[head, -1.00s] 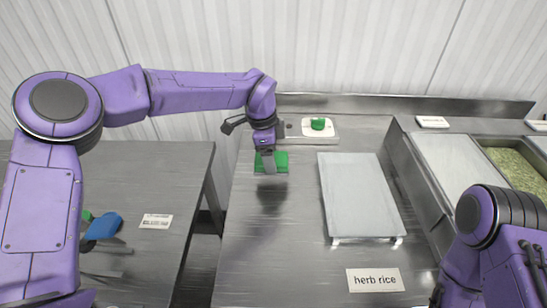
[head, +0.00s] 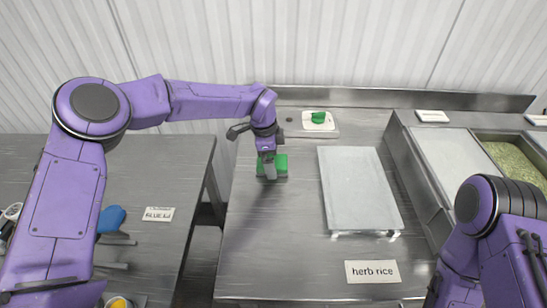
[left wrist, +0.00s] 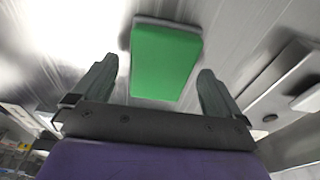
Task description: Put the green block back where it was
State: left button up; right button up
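The green block (head: 281,164) stands on the steel table, behind and beside the fingers of my left gripper (head: 268,172) in the head view. In the left wrist view the block (left wrist: 166,62) shows as a flat green face with a grey edge along its far side. It lies beyond and between the two spread fingers of my left gripper (left wrist: 155,85), with a gap to each finger visible. The gripper is open. My right arm shows at the lower right of the head view, but its gripper is out of view.
A white scale-like plate (head: 330,124) with a small green item (head: 318,117) on it stands behind the block. A metal tray (head: 360,190) lies to the right, and a "herb rice" label (head: 380,272) is in front. Clear steel lies in front of the block.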

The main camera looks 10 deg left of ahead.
pick_arm(q)
jog(key=shift+r, duration=0.25)
jog(key=shift+a+r, duration=0.1)
jog(key=shift+r, duration=0.25)
notch_tip(320, 180, up, 11)
jog(key=a+b, duration=0.1)
jog(key=b, duration=0.1)
jog(key=shift+s+a, duration=0.2)
jog(key=shift+a, duration=0.1)
jog(key=shift+s+f, duration=0.1)
dwell(1.4)
